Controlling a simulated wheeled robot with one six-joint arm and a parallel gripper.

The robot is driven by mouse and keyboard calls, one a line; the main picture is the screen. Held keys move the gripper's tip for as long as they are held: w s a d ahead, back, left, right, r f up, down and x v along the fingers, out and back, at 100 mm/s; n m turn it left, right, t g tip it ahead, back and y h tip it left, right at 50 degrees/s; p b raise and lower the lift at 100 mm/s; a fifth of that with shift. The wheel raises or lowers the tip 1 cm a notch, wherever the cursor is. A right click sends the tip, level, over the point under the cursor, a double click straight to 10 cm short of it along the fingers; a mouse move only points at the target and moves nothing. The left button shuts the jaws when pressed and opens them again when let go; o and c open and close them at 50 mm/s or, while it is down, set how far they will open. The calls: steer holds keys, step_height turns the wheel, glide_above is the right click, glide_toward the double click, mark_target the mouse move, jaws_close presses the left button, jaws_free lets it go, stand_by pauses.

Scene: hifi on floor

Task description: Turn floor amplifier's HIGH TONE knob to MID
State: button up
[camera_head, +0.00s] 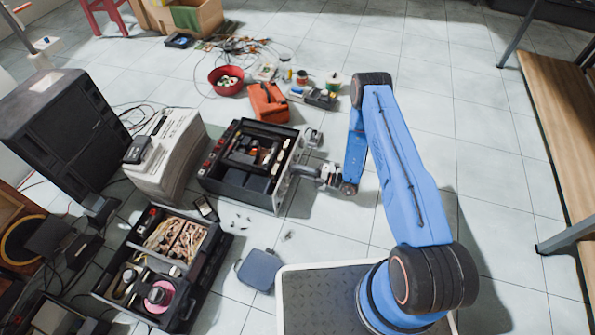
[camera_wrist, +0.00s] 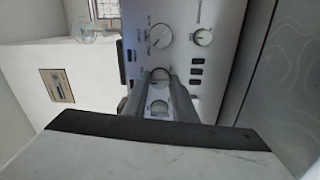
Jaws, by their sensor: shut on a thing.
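The floor amplifier (camera_head: 283,186) is an open-topped black unit with a silver front panel facing right, toward my arm. In the wrist view its grey panel (camera_wrist: 215,68) shows sideways, with a large round knob (camera_wrist: 159,36) and a smaller one (camera_wrist: 203,37). My gripper (camera_wrist: 160,78) is at the panel, its two fingers shut on either side of a round knob (camera_wrist: 160,73). Another knob (camera_wrist: 158,106) shows between the fingers, nearer the camera. The labels are too small to read, so I cannot tell the held knob's name or setting. In the head view my gripper (camera_head: 328,174) is beside the front panel.
A dark speaker (camera_head: 70,120) and a pale cased unit (camera_head: 165,150) stand left of the amplifier. An open toolbox (camera_head: 128,222) lies in front. A red bowl (camera_head: 226,80) and an orange-red case (camera_head: 268,102) are behind. A wooden bench (camera_head: 565,130) stands at right, with clear tiles before it.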

steer(key=shift+d+m, duration=0.1)
steer(key=shift+m, duration=0.4)
steer(key=o, duration=1)
steer(key=shift+o, duration=0.2)
steer(key=v, duration=1.7)
steer(key=shift+d, duration=0.2)
steer(key=shift+s+f, duration=0.1)
